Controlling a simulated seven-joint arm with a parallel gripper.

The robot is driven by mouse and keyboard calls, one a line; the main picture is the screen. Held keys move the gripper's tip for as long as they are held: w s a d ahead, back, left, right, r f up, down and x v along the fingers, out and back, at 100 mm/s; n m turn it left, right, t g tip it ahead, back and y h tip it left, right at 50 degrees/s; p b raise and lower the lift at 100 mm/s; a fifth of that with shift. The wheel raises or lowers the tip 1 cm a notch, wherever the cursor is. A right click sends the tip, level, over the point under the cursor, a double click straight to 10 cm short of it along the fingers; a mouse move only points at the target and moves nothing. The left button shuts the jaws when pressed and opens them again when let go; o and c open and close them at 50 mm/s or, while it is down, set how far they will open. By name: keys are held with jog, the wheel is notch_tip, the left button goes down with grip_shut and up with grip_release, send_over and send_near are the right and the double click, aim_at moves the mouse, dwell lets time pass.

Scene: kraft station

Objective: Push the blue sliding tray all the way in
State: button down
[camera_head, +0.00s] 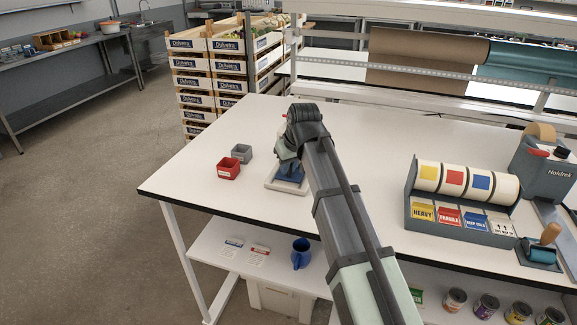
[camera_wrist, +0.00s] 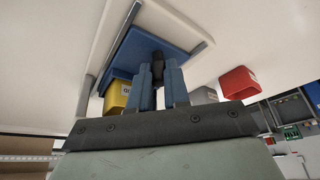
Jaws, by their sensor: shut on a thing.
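The blue sliding tray (camera_wrist: 135,48) shows in the wrist view as a flat blue panel between metal rails (camera_wrist: 187,36). In the head view a small part of the blue tray (camera_head: 291,175) shows under my arm, over a pale base (camera_head: 286,187) on the white table. My gripper (camera_wrist: 159,77) has its blue-grey fingers close together on a small black piece (camera_wrist: 158,66) at the tray's edge, which looks like its handle. In the head view my wrist hides most of the tray, so how far it is out cannot be told.
A red bin (camera_head: 228,169) and a grey bin (camera_head: 242,153) stand left of the tray. A yellow bin (camera_wrist: 117,96) shows beside my fingers in the wrist view. A label dispenser (camera_head: 462,205) stands to the right. The table's front left is clear.

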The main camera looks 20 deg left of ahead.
jog(key=w, duration=0.3)
jog(key=shift+r, duration=0.1)
jog(key=c, duration=1.1)
grip_release()
jog(key=v, duration=1.3)
jog(key=shift+r, duration=0.35)
jog(key=shift+s+d, duration=0.1)
jog(key=shift+s, duration=0.05)
